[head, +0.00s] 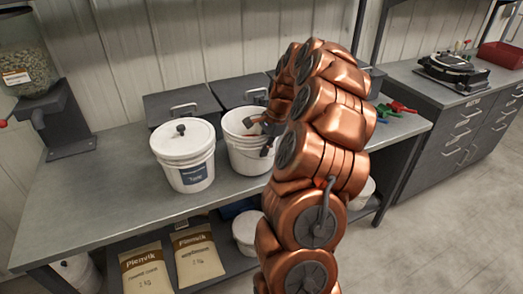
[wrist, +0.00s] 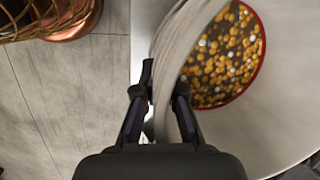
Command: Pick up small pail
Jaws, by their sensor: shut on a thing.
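The small pail (head: 246,150) is white and open-topped, and stands upright on the grey bench in the head view. In the wrist view the pail (wrist: 285,130) fills the right side, with yellow-brown seeds and a red ring inside it. My gripper (wrist: 160,98) is shut on the pail's rim and wall, one finger on each side. In the head view my gripper (head: 266,133) is at the pail's right rim, and my copper arm hides part of that side.
A lidded white pail (head: 186,170) stands close to the left. Dark bins (head: 183,103) are behind. Green and red scoops (head: 390,112) lie to the right. A seed hopper (head: 28,75) is at far left. Paper bags (head: 146,272) are on the lower shelf. The bench's left front is clear.

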